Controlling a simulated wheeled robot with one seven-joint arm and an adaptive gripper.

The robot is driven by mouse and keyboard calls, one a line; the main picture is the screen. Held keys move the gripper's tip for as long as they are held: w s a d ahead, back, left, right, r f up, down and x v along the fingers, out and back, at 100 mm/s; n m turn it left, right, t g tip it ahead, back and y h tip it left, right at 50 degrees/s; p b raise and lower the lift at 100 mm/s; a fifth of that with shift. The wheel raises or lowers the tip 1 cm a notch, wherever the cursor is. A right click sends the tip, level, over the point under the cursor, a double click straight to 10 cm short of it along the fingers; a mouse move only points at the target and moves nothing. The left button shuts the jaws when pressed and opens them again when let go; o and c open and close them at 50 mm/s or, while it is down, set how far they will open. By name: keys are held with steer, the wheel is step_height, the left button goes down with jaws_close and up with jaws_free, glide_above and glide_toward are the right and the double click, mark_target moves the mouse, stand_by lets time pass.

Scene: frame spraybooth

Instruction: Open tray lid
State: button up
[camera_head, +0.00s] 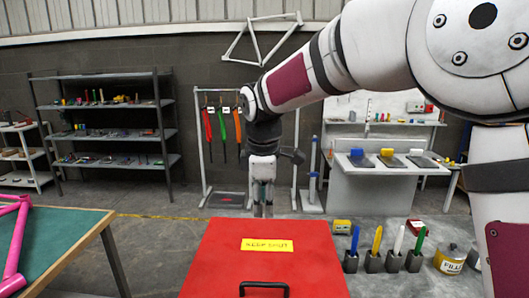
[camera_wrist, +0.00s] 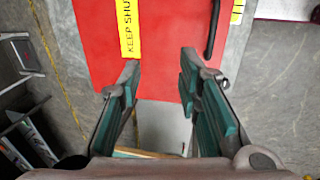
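The red tray lid (camera_head: 262,262) lies flat and closed at the front centre, with a yellow "KEEP SHUT" label (camera_head: 267,244) on it. Its black bar handle (camera_head: 264,288) is at the near edge, cut by the frame's bottom. In the wrist view the red lid (camera_wrist: 166,22) fills the top middle, with the label (camera_wrist: 129,28) at left and the handle (camera_wrist: 213,28) at right. My gripper (camera_head: 263,208) hangs pointing down near the lid's far edge, away from the handle. In the wrist view my gripper (camera_wrist: 160,62) is open, with nothing between its fingers.
A green-topped table (camera_head: 60,240) with a pink frame (camera_head: 14,240) stands at left. At right on the floor are several holders with coloured tubes (camera_head: 376,243) and a filler tin (camera_head: 449,260).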

step_height(320, 180, up, 11)
steer(key=w, duration=0.2)
steer(key=shift+w, duration=0.15)
stand_by(1.1)
stand_by(0.6)
steer(key=b, duration=0.6)
glide_toward(263, 283)
steer(key=f, duration=0.2)
steer(key=w+f, duration=0.1)
steer(key=f, duration=0.5)
steer(key=shift+w, duration=0.3)
steer(key=shift+c, duration=0.2)
jaws_close()
